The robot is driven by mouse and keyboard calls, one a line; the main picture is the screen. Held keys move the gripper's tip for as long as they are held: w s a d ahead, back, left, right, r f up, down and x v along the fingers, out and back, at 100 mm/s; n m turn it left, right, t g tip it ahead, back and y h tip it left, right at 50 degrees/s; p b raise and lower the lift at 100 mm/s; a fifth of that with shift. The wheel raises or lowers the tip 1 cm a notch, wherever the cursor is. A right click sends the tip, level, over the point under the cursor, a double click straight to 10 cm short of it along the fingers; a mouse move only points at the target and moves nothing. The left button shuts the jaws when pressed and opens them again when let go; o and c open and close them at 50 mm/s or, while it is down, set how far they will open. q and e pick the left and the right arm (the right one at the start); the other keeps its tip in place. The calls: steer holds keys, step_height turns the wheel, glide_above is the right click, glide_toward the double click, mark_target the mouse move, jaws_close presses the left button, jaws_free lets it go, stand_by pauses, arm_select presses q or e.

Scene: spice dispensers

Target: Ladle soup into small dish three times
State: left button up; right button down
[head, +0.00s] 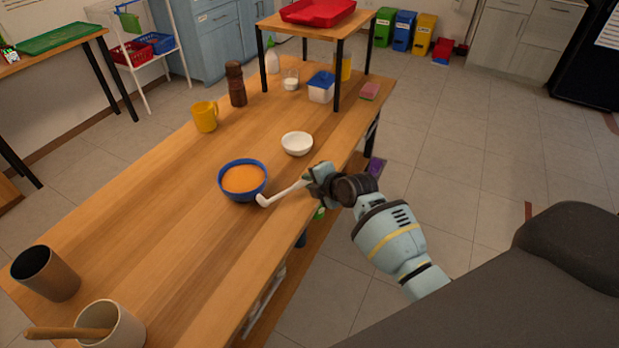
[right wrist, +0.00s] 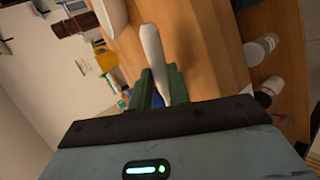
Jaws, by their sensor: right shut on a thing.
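A blue bowl (head: 222,188) of orange soup (head: 243,179) stands on the wooden table near its right edge. A small white dish (head: 297,143) sits behind and to the right of it; it looks empty. My right gripper (head: 312,181) is shut on a white ladle (head: 284,194), right of the blue bowl. The ladle's head is low beside the bowl's right side, outside it; whether it touches the table I cannot tell. In the right wrist view the ladle handle (right wrist: 153,50) rises from between the fingers (right wrist: 158,88). My left gripper is out of view.
A yellow mug (head: 205,117) and a brown pepper mill (head: 236,84) stand farther back. A raised shelf (head: 318,22) carries a red tray, with a blue-lidded container (head: 320,88) under it. A dark cup (head: 46,273) and a crock (head: 112,325) stand front left. The table's middle left is clear.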

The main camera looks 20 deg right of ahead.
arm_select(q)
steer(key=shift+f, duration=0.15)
arm_select(e)
steer(key=shift+f, duration=0.2)
steer(key=c, duration=1.3)
jaws_free()
steer(key=shift+o, duration=0.2)
steer(key=shift+f, duration=0.15)
steer(key=shift+s+f, duration=0.15)
steer(key=shift+s, duration=0.05)
steer(key=shift+s+d+r, duration=0.15)
steer(key=shift+s+r, duration=0.15)
steer(key=shift+s, duration=0.1)
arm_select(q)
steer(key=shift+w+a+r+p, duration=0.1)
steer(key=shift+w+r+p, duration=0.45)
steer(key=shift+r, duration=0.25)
arm_select(e)
steer(key=v, duration=0.7)
steer(key=shift+w+r, duration=0.3)
steer(key=shift+r, duration=0.1)
